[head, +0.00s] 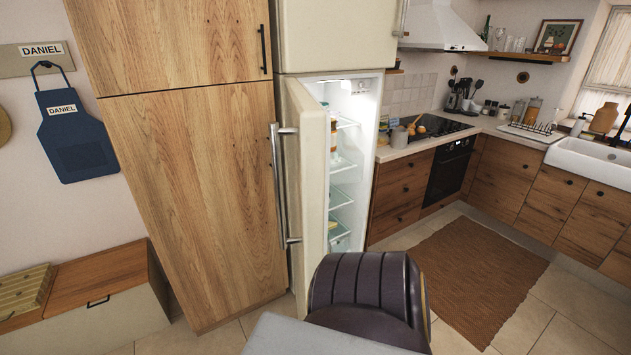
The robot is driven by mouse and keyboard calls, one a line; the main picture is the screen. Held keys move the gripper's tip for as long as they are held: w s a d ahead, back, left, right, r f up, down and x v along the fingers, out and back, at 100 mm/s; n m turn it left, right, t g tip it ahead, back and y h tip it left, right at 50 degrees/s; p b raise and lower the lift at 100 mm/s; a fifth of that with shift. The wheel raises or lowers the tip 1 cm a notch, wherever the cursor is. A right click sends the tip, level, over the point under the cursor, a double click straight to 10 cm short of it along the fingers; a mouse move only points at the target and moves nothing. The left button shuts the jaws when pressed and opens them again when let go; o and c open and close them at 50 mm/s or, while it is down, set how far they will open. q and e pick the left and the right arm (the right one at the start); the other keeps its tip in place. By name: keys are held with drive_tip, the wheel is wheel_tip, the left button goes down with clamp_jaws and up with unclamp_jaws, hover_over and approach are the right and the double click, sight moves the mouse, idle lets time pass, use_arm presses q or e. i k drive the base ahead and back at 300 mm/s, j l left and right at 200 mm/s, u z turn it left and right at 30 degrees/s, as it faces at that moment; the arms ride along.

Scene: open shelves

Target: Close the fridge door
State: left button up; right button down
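The cream fridge door (312,165) stands open, swung out on the left side of the lit fridge compartment (350,150). Its long metal bar handle (279,185) is on the door's outer side, facing the tall wooden cabinet. Glass shelves with a few items show inside the fridge, partly hidden by the door. The upper cream door (335,35) above it looks shut. Neither of my grippers is in view.
A dark ribbed chair (365,285) stands in front of the fridge, beside a pale grey surface (300,338). A tall wooden cabinet (195,190) adjoins the fridge on the left. A brown rug (475,275) lies on open floor at the right.

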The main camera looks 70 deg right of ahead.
sight(306, 130)
drive_tip(key=i+z, duration=0.1)
drive_tip(key=z, duration=0.3)
drive_tip(key=i+z, duration=0.15)
drive_tip(key=z, duration=0.25)
drive_tip(key=i+z, duration=0.1)
drive_tip(key=z, duration=0.35)
drive_tip(key=i+j+z, duration=0.1)
drive_tip(key=z, duration=0.3)
drive_tip(key=i+j+z, duration=0.1)
drive_tip(key=i+z, duration=0.15)
drive_tip(key=z, duration=0.15)
drive_tip(key=i+j+z, duration=0.15)
drive_tip(key=z, duration=0.25)
drive_tip(key=i+j+z, duration=0.2)
drive_tip(key=z, duration=0.2)
drive_tip(key=k+j, duration=0.15)
drive_tip(key=k, duration=0.25)
drive_tip(key=k+j+u, duration=0.1)
drive_tip(key=k, duration=0.25)
